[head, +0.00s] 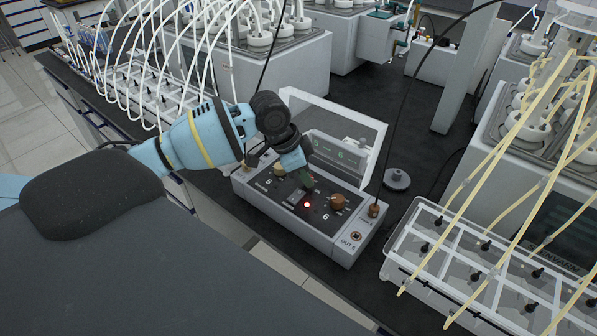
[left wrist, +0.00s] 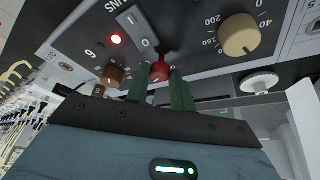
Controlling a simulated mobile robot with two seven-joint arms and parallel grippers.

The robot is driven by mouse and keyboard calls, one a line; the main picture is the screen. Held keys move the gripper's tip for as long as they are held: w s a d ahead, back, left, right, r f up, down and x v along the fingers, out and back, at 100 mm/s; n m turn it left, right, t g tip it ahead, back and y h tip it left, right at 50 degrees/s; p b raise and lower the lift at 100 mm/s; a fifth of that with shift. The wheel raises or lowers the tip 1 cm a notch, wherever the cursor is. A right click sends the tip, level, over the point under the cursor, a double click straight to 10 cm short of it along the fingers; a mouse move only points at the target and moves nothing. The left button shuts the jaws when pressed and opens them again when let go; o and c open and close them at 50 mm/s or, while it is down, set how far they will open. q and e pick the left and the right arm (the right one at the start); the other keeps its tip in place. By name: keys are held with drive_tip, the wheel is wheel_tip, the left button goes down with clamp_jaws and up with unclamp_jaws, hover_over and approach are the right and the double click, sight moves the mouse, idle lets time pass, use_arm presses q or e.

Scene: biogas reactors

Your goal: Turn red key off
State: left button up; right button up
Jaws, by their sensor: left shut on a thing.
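The red key (left wrist: 160,71) sits on the dark panel of a white control box (head: 331,239). In the left wrist view my left gripper (left wrist: 161,82) has its two green fingers on either side of the key, shut on it. In the head view my left gripper (head: 308,182) is over the middle of the panel, and the key is hidden there. A red light (head: 307,205) on the panel is lit; it also shows in the left wrist view (left wrist: 116,40). My right gripper is in neither view.
A brown knob (head: 338,201) and a beige knob (head: 280,169) flank the key area. A raised clear cover (head: 345,125) stands behind. A clear tube rack (head: 440,262) is to the right. A black cable hangs near the box.

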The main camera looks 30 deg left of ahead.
use_arm(q)
drive_tip(key=n+y, duration=0.1)
drive_tip(key=n, duration=0.1)
drive_tip(key=shift+s+d+n+t, duration=0.1)
drive_tip(key=shift+d+n+t, duration=0.05)
drive_tip(key=shift+n+t, duration=0.25)
drive_tip(key=n+y, duration=0.1)
drive_tip(key=n, duration=0.1)
drive_tip(key=shift+d+n, duration=0.1)
drive_tip(key=shift+n, duration=0.3)
drive_tip(key=n, duration=0.2)
drive_tip(key=n+y, duration=0.1)
drive_tip(key=n, duration=0.1)
drive_tip(key=shift+d+t+y, duration=0.2)
drive_tip(key=shift+t+y, duration=0.1)
drive_tip(key=shift+n+y, duration=0.6)
drive_tip(key=shift+n, duration=0.9)
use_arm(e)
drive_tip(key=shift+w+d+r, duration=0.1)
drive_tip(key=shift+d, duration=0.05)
use_arm(q)
drive_tip(key=o, duration=1)
